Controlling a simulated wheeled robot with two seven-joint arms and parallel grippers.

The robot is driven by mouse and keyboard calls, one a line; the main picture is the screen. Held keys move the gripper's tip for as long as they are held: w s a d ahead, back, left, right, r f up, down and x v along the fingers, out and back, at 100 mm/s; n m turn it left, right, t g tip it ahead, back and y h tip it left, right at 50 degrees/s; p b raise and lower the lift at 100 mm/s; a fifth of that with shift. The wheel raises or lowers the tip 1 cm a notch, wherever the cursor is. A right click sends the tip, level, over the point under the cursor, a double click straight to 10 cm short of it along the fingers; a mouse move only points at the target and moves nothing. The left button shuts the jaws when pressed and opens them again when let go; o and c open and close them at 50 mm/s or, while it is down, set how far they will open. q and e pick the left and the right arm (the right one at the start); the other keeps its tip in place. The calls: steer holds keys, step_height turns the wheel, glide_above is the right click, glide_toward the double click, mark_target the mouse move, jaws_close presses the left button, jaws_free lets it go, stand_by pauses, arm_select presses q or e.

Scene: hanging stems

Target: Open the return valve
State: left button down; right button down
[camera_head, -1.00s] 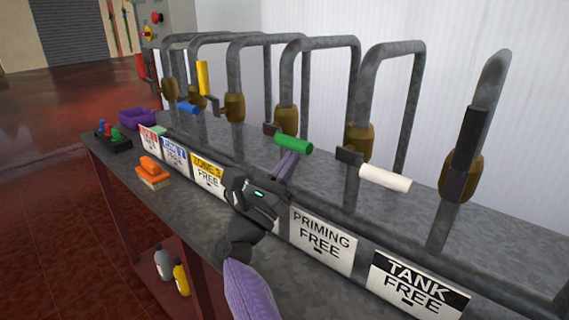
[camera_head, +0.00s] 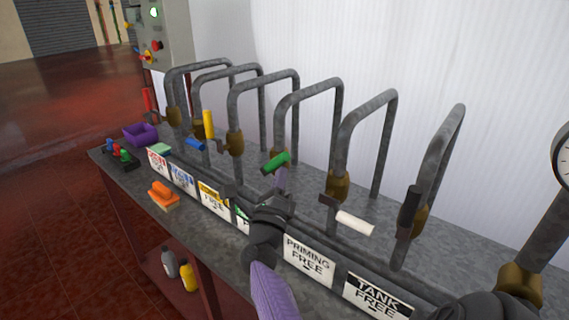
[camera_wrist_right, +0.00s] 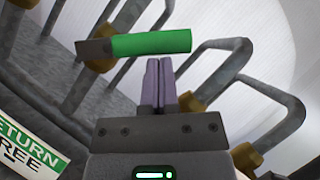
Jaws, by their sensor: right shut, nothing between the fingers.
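The return valve has a green handle (camera_head: 276,162) on a short dark lever beside a brass body on a grey pipe. Its grip slopes up to the right in the head view. The green handle (camera_wrist_right: 150,43) crosses the wrist view, and a green-and-white RETURN FREE sign (camera_wrist_right: 25,145) shows at lower left. My right gripper (camera_head: 281,180) is shut and empty, its purple fingers just below the handle. In the wrist view the fingertips (camera_wrist_right: 160,62) meet the handle's lower edge; I cannot tell whether they touch. My left gripper is not in view.
Neighbouring valves carry a blue handle (camera_head: 194,144), an upright yellow handle (camera_head: 209,124), a white handle (camera_head: 355,222) and an upright black handle (camera_head: 408,206). Bent grey pipes stand behind. An orange brush (camera_head: 163,194) and purple bin (camera_head: 140,134) are on the bench's left.

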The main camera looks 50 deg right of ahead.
steer(key=w+r+n+y+p, duration=0.4)
steer(key=n+p, duration=0.4)
steer(key=p, duration=0.5)
steer(key=shift+w+a+r+n+y, duration=0.3)
steer(key=shift+w+r+y, duration=0.15)
steer(key=shift+w, duration=0.3)
